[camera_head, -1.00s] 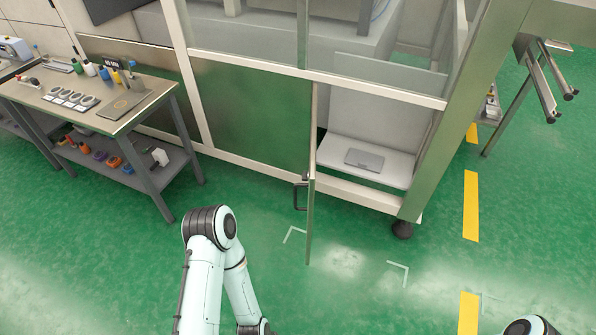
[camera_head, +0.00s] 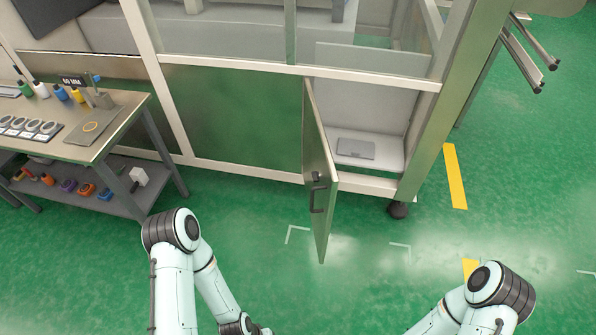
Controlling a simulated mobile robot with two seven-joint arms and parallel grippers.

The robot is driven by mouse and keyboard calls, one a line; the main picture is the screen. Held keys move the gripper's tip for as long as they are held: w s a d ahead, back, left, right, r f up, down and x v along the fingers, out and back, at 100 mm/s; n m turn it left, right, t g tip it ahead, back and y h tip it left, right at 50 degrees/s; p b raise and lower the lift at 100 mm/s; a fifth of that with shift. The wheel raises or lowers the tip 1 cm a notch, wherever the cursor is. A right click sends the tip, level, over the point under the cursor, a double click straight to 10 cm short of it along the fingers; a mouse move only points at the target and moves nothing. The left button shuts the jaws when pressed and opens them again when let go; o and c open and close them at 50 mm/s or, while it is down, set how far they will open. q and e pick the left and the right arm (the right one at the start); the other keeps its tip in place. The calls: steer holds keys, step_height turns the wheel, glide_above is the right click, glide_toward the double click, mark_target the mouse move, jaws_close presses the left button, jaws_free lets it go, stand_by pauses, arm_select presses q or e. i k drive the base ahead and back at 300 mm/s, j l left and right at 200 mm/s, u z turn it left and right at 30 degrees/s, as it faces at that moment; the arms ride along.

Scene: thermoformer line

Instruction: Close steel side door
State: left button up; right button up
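The steel side door (camera_head: 321,185) stands open, swung out from the machine frame toward me. Its black handle (camera_head: 316,197) is on the face turned to the left. Behind the door, the opening shows a white compartment floor (camera_head: 385,158) with a flat grey box (camera_head: 355,148) on it. My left arm comes up at the lower left, left of the door and apart from it. My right arm comes in at the lower right, right of the door and apart from it. Neither gripper's fingers can be made out; both lie at or beyond the bottom edge.
A steel workbench (camera_head: 100,141) with small tools and bottles stands at the left. A black machine foot (camera_head: 398,210) is right of the opening. Yellow floor stripes (camera_head: 455,176) run at the right. The green floor in front of the door is clear.

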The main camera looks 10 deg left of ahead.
mark_target(318, 156)
steer(key=j, duration=0.6)
steer(key=i+j+z, duration=0.15)
steer(key=i+j, duration=0.6)
steer(key=j, duration=0.1)
